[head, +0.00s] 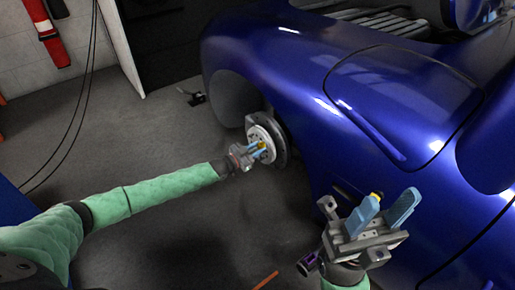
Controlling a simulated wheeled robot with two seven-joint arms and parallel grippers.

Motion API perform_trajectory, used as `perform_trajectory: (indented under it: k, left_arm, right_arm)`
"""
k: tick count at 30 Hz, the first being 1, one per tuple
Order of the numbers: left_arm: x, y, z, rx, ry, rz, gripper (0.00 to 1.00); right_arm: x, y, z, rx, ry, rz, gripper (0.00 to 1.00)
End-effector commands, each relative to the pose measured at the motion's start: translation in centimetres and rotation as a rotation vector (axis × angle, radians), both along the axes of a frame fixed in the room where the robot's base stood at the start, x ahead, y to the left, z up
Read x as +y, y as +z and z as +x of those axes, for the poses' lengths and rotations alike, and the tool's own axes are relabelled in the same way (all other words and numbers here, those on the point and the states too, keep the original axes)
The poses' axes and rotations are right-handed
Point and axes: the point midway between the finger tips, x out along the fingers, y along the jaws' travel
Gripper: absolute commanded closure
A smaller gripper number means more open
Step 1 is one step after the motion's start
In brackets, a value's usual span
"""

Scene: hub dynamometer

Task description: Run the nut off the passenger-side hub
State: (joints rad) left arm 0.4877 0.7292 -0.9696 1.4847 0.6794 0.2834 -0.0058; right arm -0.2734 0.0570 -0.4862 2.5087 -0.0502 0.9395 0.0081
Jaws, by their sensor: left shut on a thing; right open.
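The hub (258,134) is a pale metal disc with a darker ring behind it, in the wheel opening of the blue car. My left gripper (262,148) is at the middle of the hub face, its blue fingers shut on the nut there. The nut is mostly hidden by the fingers, and I cannot tell how far it is threaded. A small yellow patch shows at the fingertips. My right gripper (386,203) is in the lower right, its blue fingers apart and empty, well away from the hub and in front of the car's side.
The blue car body (290,70) fills the upper right, its fender curving over the hub. Grey floor (150,140) is open to the left. Dark cables hang by the wall, and a small dark object (191,96) lies on the floor. An orange stick (266,280) shows at the bottom.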

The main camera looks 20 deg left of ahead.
Motion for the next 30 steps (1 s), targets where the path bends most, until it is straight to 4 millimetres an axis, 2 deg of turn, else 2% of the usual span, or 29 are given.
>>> perform_trajectory:
  k: [12,21,22,24,30]
  left_arm:
    - [0.03,-0.03,-0.04,0.278,0.0,-0.359,0.97]
    - [0.06,-0.01,-0.06,0.304,0.0,-0.39,0.97]
    - [0.06,-0.01,-0.06,0.304,0.0,-0.39,0.71]
    - [0.06,-0.02,-0.05,0.303,0.0,-0.389,0.59]
    - [0.06,-0.01,-0.06,0.303,0.0,-0.388,0.59]
  right_arm:
    - [0.02,-0.35,-0.01,0.0,0.001,0.001,0.56]
    - [0.03,-0.35,-0.01,0.0,0.001,0.001,0.56]
    - [0.03,-0.35,-0.01,0.0,0.001,0.001,0.56]
    - [0.04,-0.35,0.0,0.0,0.001,0.001,0.56]
    - [0.03,-0.35,0.0,0.0,0.001,0.001,0.56]
